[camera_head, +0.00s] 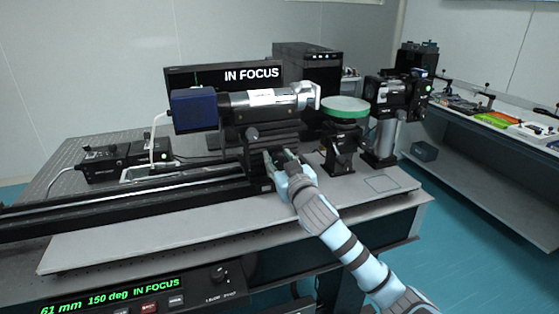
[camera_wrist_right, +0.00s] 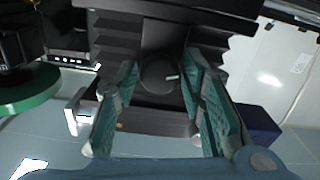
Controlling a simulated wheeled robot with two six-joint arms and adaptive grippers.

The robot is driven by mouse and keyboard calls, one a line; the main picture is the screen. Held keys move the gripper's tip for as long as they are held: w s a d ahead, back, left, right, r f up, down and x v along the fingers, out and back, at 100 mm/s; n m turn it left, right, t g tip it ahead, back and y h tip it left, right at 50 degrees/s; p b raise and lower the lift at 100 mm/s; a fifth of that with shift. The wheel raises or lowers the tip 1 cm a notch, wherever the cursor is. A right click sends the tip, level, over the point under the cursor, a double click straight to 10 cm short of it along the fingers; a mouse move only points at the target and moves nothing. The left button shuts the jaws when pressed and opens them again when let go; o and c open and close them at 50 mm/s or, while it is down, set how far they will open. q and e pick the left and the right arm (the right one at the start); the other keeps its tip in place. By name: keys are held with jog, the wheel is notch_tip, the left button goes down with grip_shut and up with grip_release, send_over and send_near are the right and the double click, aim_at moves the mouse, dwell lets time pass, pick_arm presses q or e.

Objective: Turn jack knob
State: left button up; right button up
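The black jack (camera_head: 258,138) with ribbed sides stands on the rail under the blue camera and silver lens tube. In the right wrist view its round dark knob (camera_wrist_right: 158,76) with a short white mark faces me, near the middle. My right gripper (camera_head: 277,158) reaches the front of the jack from the lower right. In the wrist view its teal-padded fingers (camera_wrist_right: 162,92) stand apart, one on each side of the knob, with visible gaps. The head view hides the knob behind the gripper. My left gripper is not in view.
The blue camera (camera_head: 194,110) sits above the jack. A screen (camera_head: 225,76) reads IN FOCUS; the front panel (camera_head: 110,298) reads 61 mm 150 deg IN FOCUS. A green disc (camera_head: 345,106) on a mount stands right of the jack. The black rail (camera_head: 130,198) runs left.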

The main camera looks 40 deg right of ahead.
grip_shut()
jog(key=shift+r+n+p, duration=0.15)
jog(key=shift+n+p, duration=0.25)
jog(key=shift+p, duration=0.45)
jog(key=shift+o, duration=2.3)
grip_release()
jog(key=shift+s, duration=0.1)
jog(key=v, duration=1.1)
jog(key=shift+s+a, duration=0.25)
jog(key=shift+s, duration=0.1)
